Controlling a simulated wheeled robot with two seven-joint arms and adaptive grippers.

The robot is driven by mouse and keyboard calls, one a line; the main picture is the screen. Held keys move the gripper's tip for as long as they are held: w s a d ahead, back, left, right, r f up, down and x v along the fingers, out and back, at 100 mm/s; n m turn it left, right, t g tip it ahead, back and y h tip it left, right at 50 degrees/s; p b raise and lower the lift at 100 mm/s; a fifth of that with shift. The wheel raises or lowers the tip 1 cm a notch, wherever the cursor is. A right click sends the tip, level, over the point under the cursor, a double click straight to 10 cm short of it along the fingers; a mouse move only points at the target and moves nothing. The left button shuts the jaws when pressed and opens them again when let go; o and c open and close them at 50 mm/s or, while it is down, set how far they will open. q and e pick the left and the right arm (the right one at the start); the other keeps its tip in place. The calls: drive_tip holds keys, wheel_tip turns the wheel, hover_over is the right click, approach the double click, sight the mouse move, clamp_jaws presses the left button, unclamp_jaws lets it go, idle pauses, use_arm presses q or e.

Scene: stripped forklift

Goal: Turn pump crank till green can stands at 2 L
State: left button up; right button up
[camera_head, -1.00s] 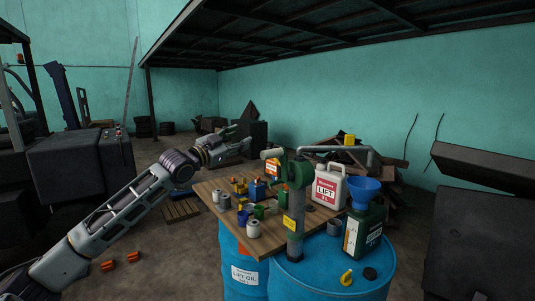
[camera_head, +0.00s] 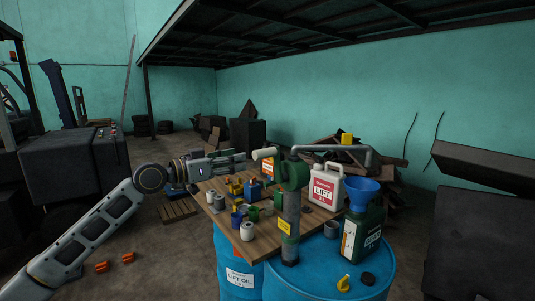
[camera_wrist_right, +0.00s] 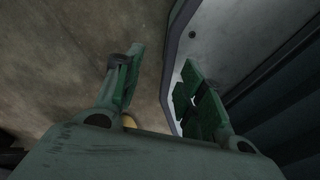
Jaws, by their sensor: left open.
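The green hand pump (camera_head: 292,215) stands upright on a blue drum, with a yellow tag on its column. Its crank has a pale handle (camera_head: 264,153) pointing left. My left gripper (camera_head: 242,161) is open just left of the handle, with a small apparent gap. The green can (camera_head: 362,238) stands on the drum with a blue funnel (camera_head: 364,188) in its top. The pump's grey spout (camera_head: 369,156) ends above the funnel. The can's level cannot be read. My right gripper (camera_wrist_right: 163,70) is open and empty in the right wrist view.
A wooden board (camera_head: 262,238) holds several small cans and a white LIFT jug (camera_head: 326,188) behind the pump. A yellow hook-shaped piece (camera_head: 343,284) and a dark cap (camera_head: 368,278) lie on the blue drum (camera_head: 320,278).

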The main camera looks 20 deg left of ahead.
sight(270, 152)
use_arm(q)
drive_tip(key=shift+p+x, duration=0.6)
drive_tip(key=shift+x, duration=0.7)
drive_tip(key=shift+p+x, duration=0.7)
drive_tip(key=shift+x, duration=1.3)
drive_tip(key=p+x, duration=0.1)
drive_tip(key=x, duration=0.4)
drive_tip(key=shift+r, duration=0.15)
drive_tip(key=shift+p+x, duration=0.5)
drive_tip(key=shift+x, duration=0.6)
use_arm(e)
drive_tip(key=r, duration=0.1)
drive_tip(key=s+a+r, duration=0.1)
drive_tip(key=r, duration=0.2)
drive_tip(key=shift+s+a+r, duration=0.15)
drive_tip(key=shift+s+r, duration=0.05)
drive_tip(key=shift+r, duration=0.05)
drive_tip(key=shift+a, duration=0.2)
